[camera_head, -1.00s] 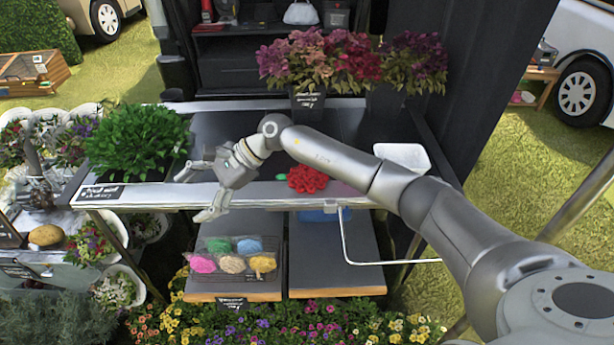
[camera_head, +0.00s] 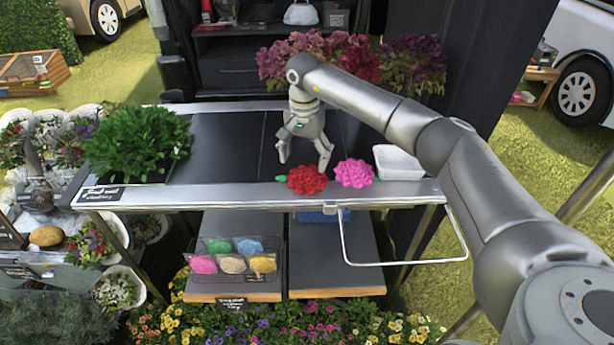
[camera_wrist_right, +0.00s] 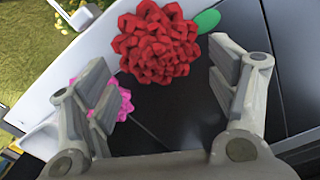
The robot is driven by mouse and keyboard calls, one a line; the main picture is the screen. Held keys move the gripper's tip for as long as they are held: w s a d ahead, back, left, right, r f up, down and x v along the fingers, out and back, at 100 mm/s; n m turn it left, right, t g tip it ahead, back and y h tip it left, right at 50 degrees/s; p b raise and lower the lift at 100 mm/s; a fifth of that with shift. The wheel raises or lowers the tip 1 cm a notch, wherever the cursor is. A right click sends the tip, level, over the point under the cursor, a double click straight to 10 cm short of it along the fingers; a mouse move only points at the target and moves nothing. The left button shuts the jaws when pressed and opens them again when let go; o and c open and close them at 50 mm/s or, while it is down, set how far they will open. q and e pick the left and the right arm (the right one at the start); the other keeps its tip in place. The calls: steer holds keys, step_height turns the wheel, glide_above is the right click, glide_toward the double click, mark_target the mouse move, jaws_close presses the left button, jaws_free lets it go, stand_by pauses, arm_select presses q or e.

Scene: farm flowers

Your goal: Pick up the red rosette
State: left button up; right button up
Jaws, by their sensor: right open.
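The red rosette (camera_head: 307,180), with a small green leaf at its left, lies near the front edge of the dark table. My right gripper (camera_head: 304,165) is open and points down just behind and above it. In the right wrist view the red rosette (camera_wrist_right: 157,42) shows beyond and between the open fingers (camera_wrist_right: 165,95), with nothing held. A pink rosette (camera_head: 355,173) lies just right of the red one. In the wrist view the pink rosette (camera_wrist_right: 124,100) is partly hidden by a finger. My left gripper is not in view.
A white tray (camera_head: 398,163) stands right of the pink rosette. A green leafy plant (camera_head: 138,143) fills the table's left end. Potted purple and red flowers (camera_head: 415,62) stand at the back.

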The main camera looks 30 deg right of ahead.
mark_target(307, 171)
steer(key=f, duration=0.2)
steer(key=f+p, duration=0.1)
steer(key=f, duration=0.2)
steer(key=shift+s+d+p, duration=0.2)
steer(key=shift+p, duration=0.1)
steer(key=shift+f, duration=0.25)
steer(key=c, duration=0.9)
